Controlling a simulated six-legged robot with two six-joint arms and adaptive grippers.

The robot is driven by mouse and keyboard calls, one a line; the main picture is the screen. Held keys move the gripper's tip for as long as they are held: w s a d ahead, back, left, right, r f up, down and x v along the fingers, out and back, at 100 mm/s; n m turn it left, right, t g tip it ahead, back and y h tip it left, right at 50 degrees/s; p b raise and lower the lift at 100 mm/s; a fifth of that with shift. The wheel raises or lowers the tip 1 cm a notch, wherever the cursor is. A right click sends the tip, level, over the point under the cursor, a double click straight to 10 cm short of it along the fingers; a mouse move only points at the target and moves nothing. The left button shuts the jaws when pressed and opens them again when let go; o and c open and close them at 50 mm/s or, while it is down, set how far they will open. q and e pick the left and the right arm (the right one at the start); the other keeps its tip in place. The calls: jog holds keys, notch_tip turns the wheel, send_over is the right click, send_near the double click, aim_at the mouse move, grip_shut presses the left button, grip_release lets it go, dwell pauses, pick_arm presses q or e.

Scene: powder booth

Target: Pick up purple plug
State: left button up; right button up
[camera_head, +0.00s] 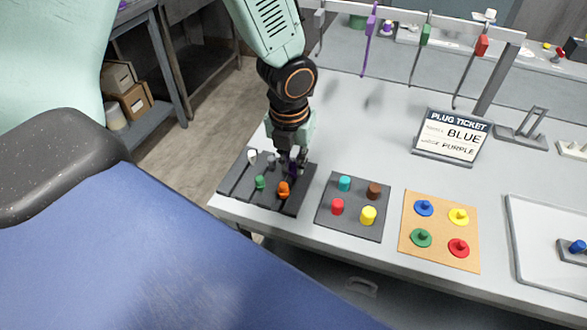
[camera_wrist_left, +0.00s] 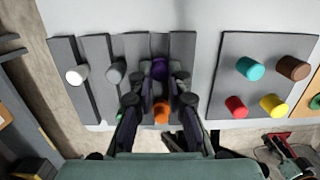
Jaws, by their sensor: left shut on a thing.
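The purple plug (camera_wrist_left: 159,68) is upright between the fingertips of my left gripper (camera_wrist_left: 160,84) in the wrist view, at the dark slatted rack (camera_head: 236,184). In the head view my left gripper (camera_head: 292,163) reaches down over the rack's right part and mostly hides the plug. Its fingers are shut on the purple plug. I cannot tell whether the plug is lifted off the rack. My right gripper is not in view.
Close by on the rack are an orange plug (camera_head: 284,189), a green plug (camera_head: 260,182) and a white plug (camera_head: 252,157). A grey board (camera_head: 353,216) with coloured cylinders and a tan board (camera_head: 437,242) lie to the right. A plug ticket sign (camera_head: 451,137) stands behind.

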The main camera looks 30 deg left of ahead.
aim_at(293, 166)
pick_arm(q)
notch_tip(293, 166, up, 10)
jog(key=p, duration=0.3)
